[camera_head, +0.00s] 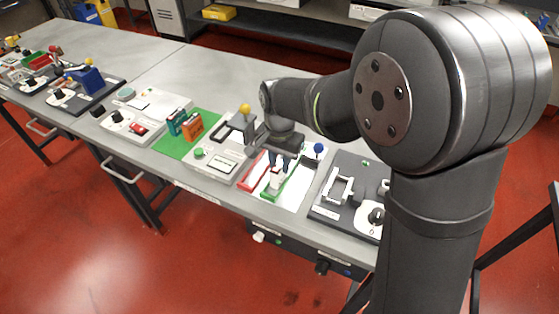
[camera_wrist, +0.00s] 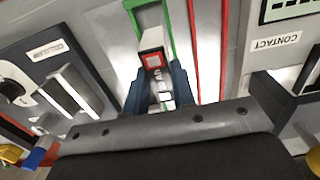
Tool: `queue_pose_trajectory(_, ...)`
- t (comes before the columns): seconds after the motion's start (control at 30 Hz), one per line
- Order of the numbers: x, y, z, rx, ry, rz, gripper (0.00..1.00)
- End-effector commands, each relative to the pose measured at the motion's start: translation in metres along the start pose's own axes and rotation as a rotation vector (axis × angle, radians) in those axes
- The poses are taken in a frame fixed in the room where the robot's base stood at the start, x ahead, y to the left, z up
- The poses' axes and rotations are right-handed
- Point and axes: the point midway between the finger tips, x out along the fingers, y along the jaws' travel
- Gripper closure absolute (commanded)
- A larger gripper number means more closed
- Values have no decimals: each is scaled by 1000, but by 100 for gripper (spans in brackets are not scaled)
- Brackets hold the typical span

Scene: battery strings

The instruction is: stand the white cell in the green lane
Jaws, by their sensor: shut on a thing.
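My gripper (camera_head: 279,168) points down over the lane panel and is shut on the white cell (camera_head: 275,182). In the wrist view, my gripper's two dark blue fingers (camera_wrist: 160,90) clasp the white cell (camera_wrist: 152,40), which has a red square on one face. The green lane (camera_head: 293,180) is a green-edged channel on the white panel; its rim also shows in the wrist view (camera_wrist: 172,35). The cell overlaps the near end of the green lane in both views. I cannot tell whether its base touches the lane floor.
The red lane (camera_head: 254,172) runs beside the green one, to its left in the head view. A blue-knobbed lever (camera_head: 319,149) stands at the panel's far right. A dark panel with a white handle (camera_head: 339,188) lies to the right, a contact panel (camera_head: 217,162) to the left.

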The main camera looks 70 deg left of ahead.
Motion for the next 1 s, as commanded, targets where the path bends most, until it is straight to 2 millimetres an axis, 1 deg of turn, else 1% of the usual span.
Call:
queue_pose_trajectory(0.43,4,0,0,0,0,0,99)
queue_pose_trajectory(0.47,4,0,0,0,0,0,71)
queue_pose_trajectory(0.5,4,0,0,0,0,0,63)
queue_pose_trajectory(0.57,4,0,0,0,0,0,51)
queue_pose_trajectory(0.87,3,0,0,0,0,0,51)
queue_pose_trajectory(0.97,-4,0,0,0,1,-1,51)
queue_pose_trajectory(1.0,-9,0,0,0,2,-2,51)
